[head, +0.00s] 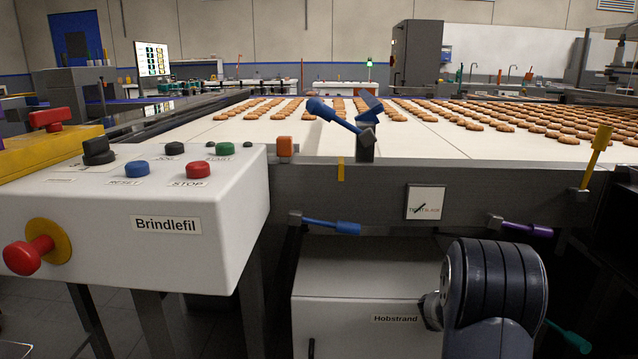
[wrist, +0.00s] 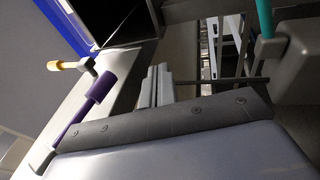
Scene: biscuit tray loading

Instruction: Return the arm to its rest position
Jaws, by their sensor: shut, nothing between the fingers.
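In the wrist view, my gripper (wrist: 156,72) shows as two pale grey fingers close together beyond the grey band of its housing. They are shut with nothing between them. In the head view, part of my arm (head: 492,295) stands at the bottom right, in front of the conveyor's frame. The gripper cannot be made out in that view.
The conveyor (head: 240,133) carries rows of biscuits. A purple-handled lever (head: 527,230) is close to my arm, also in the wrist view (wrist: 99,87). A yellow lever (head: 597,150), blue levers (head: 335,116), a teal handle (head: 570,338), the Hobstrand cabinet (head: 340,285) and Brindlefil panel (head: 235,195) stand around.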

